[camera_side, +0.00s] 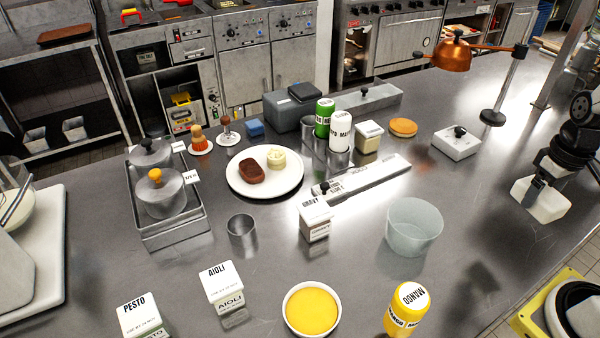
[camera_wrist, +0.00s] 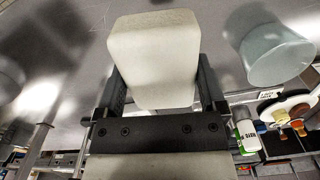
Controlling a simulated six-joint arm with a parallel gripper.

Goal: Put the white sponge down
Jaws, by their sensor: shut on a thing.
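The white sponge (camera_side: 540,200) is a pale block at the right side of the steel counter in the side view. My gripper (camera_side: 546,176) is shut on it from above. In the wrist view the sponge (camera_wrist: 155,55) sits between the two fingers of my gripper (camera_wrist: 158,88), with its far end sticking out past them. The sponge looks close above the counter (camera_side: 480,240); I cannot tell whether its underside touches the steel.
A frosted tub (camera_side: 414,228) stands left of the sponge, and a lidded steel container (camera_side: 457,143) stands behind it to the left. A copper heat lamp (camera_side: 456,52) rises at the back. A yellow-edged bin (camera_side: 535,318) is at front right. The counter around the sponge is clear.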

